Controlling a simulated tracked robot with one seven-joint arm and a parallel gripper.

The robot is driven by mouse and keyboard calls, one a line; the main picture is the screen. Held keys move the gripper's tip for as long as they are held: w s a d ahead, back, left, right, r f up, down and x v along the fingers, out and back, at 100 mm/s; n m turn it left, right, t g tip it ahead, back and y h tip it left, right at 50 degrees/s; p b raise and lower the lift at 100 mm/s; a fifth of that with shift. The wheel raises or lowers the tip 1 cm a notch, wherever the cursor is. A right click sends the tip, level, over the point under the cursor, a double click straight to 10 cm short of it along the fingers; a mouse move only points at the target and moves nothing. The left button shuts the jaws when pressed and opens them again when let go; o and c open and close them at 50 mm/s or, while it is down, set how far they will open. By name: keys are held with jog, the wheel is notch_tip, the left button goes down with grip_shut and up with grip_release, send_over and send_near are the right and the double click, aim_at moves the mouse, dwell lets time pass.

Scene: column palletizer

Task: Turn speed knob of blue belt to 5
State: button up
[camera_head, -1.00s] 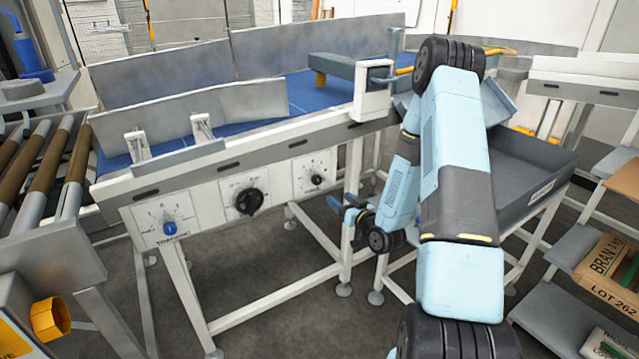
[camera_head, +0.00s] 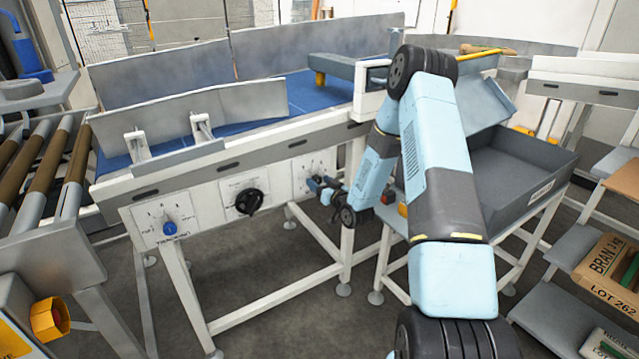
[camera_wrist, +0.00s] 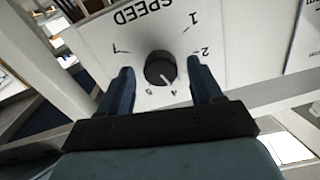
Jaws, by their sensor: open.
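The speed dial panel (camera_head: 307,171) is the rightmost of three panels on the front of the blue belt (camera_head: 300,92). In the wrist view its black knob (camera_wrist: 160,69) stands under an upside-down "SPEED" label (camera_wrist: 143,11). The knob's white pointer is aimed at or close to the 4, with the 5 to the left of it. My gripper (camera_head: 318,184) is at this panel and hides the knob in the head view. In the wrist view its blue fingers (camera_wrist: 160,76) are open, one on each side of the knob, with gaps visible.
A larger black rotary knob (camera_head: 249,201) and a blue knob (camera_head: 170,228) sit on panels to the left. A grey tray (camera_head: 515,170) stands right of the belt, behind my arm. A roller conveyor (camera_head: 45,165) is at the left.

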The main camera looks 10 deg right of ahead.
jog(key=shift+w+a, duration=0.15)
jog(key=shift+w, duration=0.25)
jog(key=c, duration=1.1)
